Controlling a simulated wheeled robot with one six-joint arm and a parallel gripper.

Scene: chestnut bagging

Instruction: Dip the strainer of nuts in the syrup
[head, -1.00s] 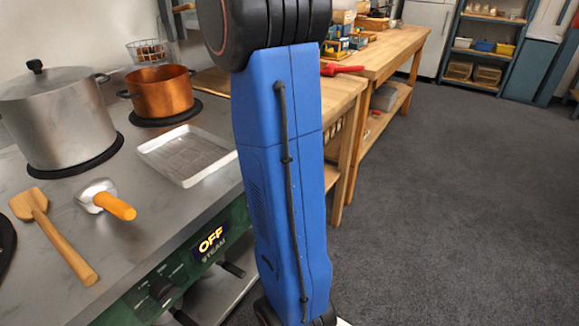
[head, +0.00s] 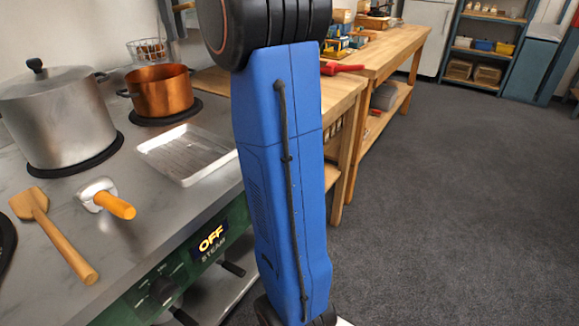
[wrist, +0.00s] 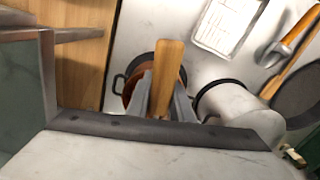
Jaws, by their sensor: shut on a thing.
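My gripper (wrist: 161,98) is shut on a wooden handle (wrist: 169,62), seen in the wrist view. In the head view a wire strainer (head: 147,50) with brown contents shows just above and behind the rim of the copper pot (head: 163,92). I cannot tell the exact gap between them. The copper pot also shows in the wrist view (wrist: 128,84), partly hidden by my fingers and the handle. The strainer's basket is hidden there, and so is the syrup inside the pot.
A large lidded steel pot (head: 62,118) stands left of the copper pot. A wooden bench (head: 385,55) runs behind.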

